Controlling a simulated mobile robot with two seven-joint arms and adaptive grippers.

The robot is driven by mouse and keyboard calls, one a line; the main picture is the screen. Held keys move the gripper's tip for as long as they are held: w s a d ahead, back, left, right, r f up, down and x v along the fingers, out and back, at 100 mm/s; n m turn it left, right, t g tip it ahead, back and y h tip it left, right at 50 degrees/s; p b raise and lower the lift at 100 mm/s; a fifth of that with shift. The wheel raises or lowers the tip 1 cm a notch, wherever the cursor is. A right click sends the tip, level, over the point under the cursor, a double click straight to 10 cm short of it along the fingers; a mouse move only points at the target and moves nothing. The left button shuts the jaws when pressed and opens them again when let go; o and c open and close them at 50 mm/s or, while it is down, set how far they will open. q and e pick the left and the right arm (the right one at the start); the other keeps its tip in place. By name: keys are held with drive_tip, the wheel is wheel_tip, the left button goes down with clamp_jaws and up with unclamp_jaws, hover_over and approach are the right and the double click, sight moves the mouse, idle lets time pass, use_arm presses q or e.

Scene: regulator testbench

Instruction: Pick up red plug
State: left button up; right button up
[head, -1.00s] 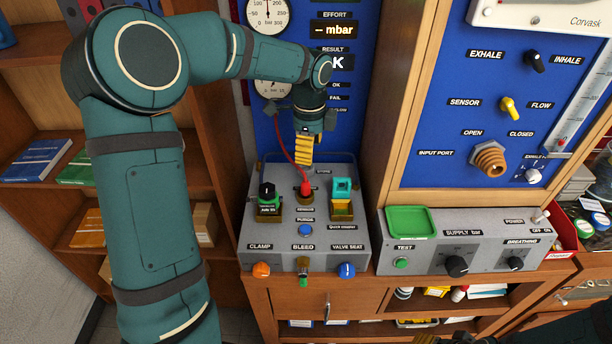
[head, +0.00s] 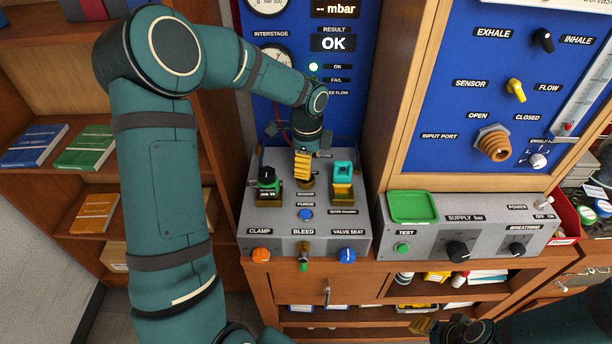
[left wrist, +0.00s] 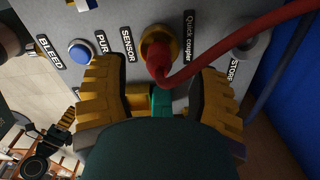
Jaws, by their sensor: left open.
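The red plug (left wrist: 157,62) sits in a round brass socket (left wrist: 155,38) on the grey panel in the left wrist view, with a red hose running off to the right. My left gripper (left wrist: 158,80) is open, its yellow ribbed fingers on either side of the plug, with gaps showing. In the head view my left gripper (head: 304,180) points down over the middle socket of the grey box (head: 255,222) and hides the plug. My right gripper (head: 440,326) shows partly at the bottom edge, away from the box; its jaw opening is unclear.
A green-and-black fitting (head: 268,180) stands left of my left gripper, and a teal block in a yellow holder (head: 342,182) stands close on its right. A blue button (head: 305,214) is in front. A green tray (head: 412,207) lies on the right-hand box.

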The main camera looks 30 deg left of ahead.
use_arm(q)
wheel_tip(320, 180, down, 3)
drive_tip(key=shift+a+f, duration=0.1)
drive_tip(key=shift+f, duration=0.05)
drive_tip(key=shift+s, duration=0.1)
clamp_jaws()
